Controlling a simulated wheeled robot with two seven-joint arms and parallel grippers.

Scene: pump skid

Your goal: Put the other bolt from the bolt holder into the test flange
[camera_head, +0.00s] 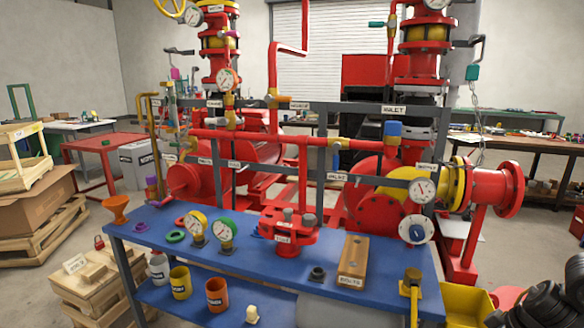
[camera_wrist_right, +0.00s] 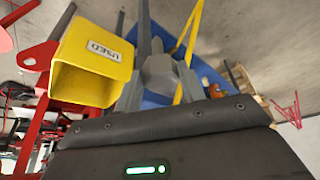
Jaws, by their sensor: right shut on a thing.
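The red test flange (camera_head: 285,243) stands on the blue bench in the head view. Two grey bolt-like heads stick up from its top. The bolt holder (camera_head: 353,262), a wooden block with a label reading BOLTS, lies to its right, and I see no bolt standing in it. In the wrist view my right gripper (camera_wrist_right: 160,55) is shut on a grey bolt (camera_wrist_right: 159,70) with a hex-shaped head. Black parts of my right arm show at the lower right of the head view, well right of the holder and flange. My left gripper is out of view.
A yellow bin (camera_head: 468,303), labelled USED in the wrist view (camera_wrist_right: 95,62), stands right of the bench. A yellow tool (camera_head: 412,290) is at the bench's right end. A small dark fitting (camera_head: 317,273) lies between flange and holder. Gauges (camera_head: 227,232) stand left of the flange.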

